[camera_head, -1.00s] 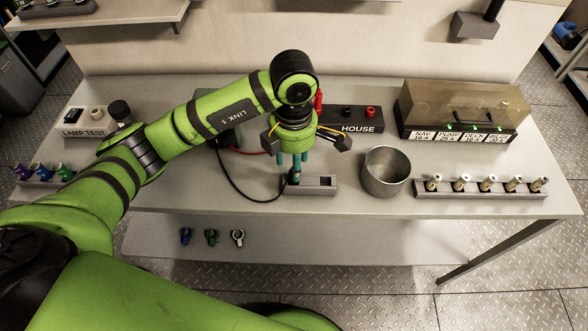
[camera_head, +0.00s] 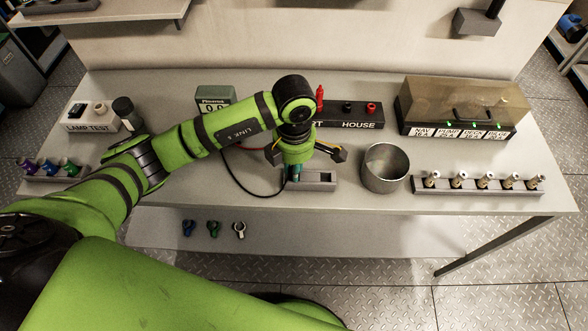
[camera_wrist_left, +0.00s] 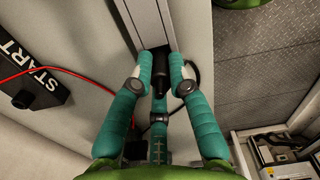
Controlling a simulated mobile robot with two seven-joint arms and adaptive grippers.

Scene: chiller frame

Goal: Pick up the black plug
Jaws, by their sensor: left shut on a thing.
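The black plug (camera_wrist_left: 161,65) stands in the grey holder (camera_wrist_left: 146,20) in the left wrist view, with a dark cable beside it. My left gripper (camera_wrist_left: 160,83) has teal fingers closed around the plug from several sides, shut on it. In the head view the left gripper (camera_head: 294,175) points down at the left end of the holder (camera_head: 322,185). The plug is mostly hidden there behind the fingers. The black cable (camera_head: 230,172) curves from the meter to the holder. My right gripper is not in view.
A metal cup (camera_head: 385,168) stands right of the holder. A rack with several pale plugs (camera_head: 478,190) is farther right. Behind are the START/HOUSE box (camera_head: 360,122), a green meter (camera_head: 215,100) and a tinted-cover box (camera_head: 460,105).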

